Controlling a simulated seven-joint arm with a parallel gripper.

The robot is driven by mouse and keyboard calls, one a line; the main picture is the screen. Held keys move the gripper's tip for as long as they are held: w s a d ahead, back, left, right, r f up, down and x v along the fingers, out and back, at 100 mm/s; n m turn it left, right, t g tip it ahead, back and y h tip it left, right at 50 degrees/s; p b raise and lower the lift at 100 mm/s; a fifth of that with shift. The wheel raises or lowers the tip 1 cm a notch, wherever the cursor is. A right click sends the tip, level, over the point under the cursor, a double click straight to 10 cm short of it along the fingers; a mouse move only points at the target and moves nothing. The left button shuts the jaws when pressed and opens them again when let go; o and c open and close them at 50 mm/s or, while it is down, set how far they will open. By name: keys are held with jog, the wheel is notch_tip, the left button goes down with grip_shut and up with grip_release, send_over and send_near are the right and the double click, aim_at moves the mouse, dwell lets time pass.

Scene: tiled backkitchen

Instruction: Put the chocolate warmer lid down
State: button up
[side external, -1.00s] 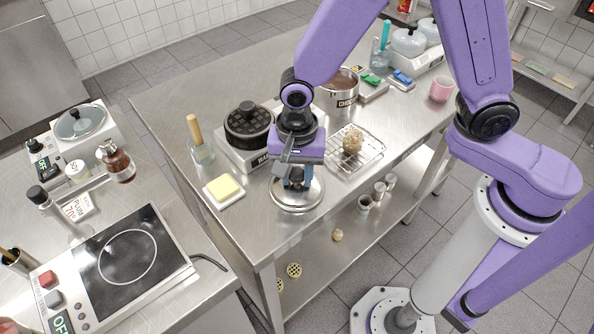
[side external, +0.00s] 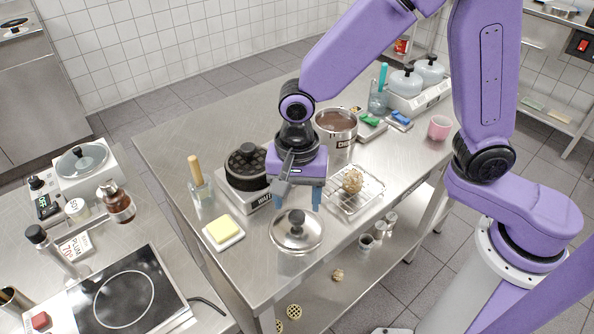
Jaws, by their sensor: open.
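The lid (side external: 297,236), a round steel disc with a dark knob, lies flat on the steel table near its front edge. My gripper (side external: 298,198) is open and empty above and just behind the lid, its blue fingers spread apart and clear of the knob. The chocolate pot (side external: 336,124), open with brown chocolate inside, stands behind my gripper to the right.
A waffle iron (side external: 245,170) stands left of my gripper, and a butter dish (side external: 223,232) left of the lid. A wire rack (side external: 365,197) with a round brown item (side external: 352,181) is close on the right. A pink mug (side external: 439,128) stands farther right.

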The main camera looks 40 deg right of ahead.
aim_at(297, 215)
notch_tip(297, 215, up, 7)
dwell(0.3)
jog(key=s+d+n, duration=1.6)
jog(key=d+n, duration=0.3)
jog(key=n, duration=0.2)
jog(key=shift+s+n, duration=0.3)
jog(key=shift+s, duration=0.05)
